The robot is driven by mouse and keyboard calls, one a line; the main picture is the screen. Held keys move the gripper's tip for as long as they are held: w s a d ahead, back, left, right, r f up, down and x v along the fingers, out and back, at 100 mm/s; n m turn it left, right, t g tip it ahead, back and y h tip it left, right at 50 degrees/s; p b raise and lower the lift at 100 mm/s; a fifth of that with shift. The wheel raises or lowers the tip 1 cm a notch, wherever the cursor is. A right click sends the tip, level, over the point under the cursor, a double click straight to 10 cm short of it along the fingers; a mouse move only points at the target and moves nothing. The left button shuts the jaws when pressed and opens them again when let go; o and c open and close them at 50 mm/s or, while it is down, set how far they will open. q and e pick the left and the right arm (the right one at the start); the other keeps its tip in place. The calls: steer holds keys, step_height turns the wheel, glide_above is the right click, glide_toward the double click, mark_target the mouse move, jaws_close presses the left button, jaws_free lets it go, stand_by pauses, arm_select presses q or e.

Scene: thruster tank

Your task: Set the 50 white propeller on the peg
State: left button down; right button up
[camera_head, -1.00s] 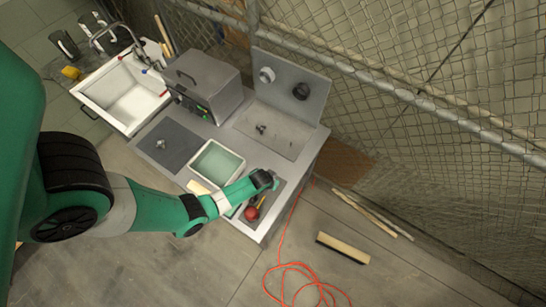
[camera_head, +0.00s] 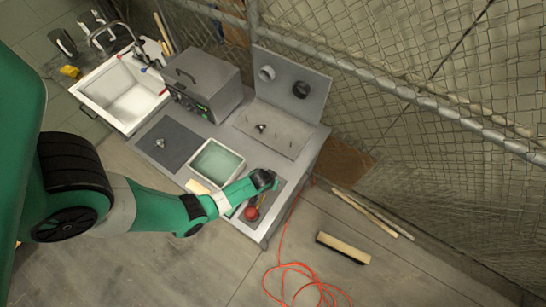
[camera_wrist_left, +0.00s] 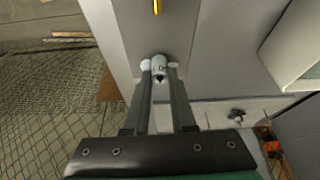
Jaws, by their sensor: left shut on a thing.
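My left gripper (camera_wrist_left: 159,72) is shut on a small white part (camera_wrist_left: 159,66), which looks like the white propeller. Its fingers press it from both sides, and a dark tip shows at its near end. In the head view my left gripper (camera_head: 264,181) is over the dark mat at the bench's right front, and it hides the white part there. A small metal fitting (camera_head: 261,127), perhaps the peg, stands on the grey plate below the back panel. I cannot tell whether it is the peg. My right gripper is not in view.
A water-filled tank (camera_head: 194,173) stands left of my gripper. A red ball (camera_head: 251,213) lies on the dark mat. Another metal fitting (camera_head: 160,143) sits on the left mat. A grey box (camera_head: 205,75) and upright back panel (camera_head: 283,77) stand behind.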

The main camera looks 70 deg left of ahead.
arm_select(q)
steer(key=shift+f, duration=0.2)
steer(key=c, duration=0.7)
jaws_free()
steer(key=shift+o, duration=0.2)
step_height(320, 180, up, 8)
steer(key=p, duration=0.7)
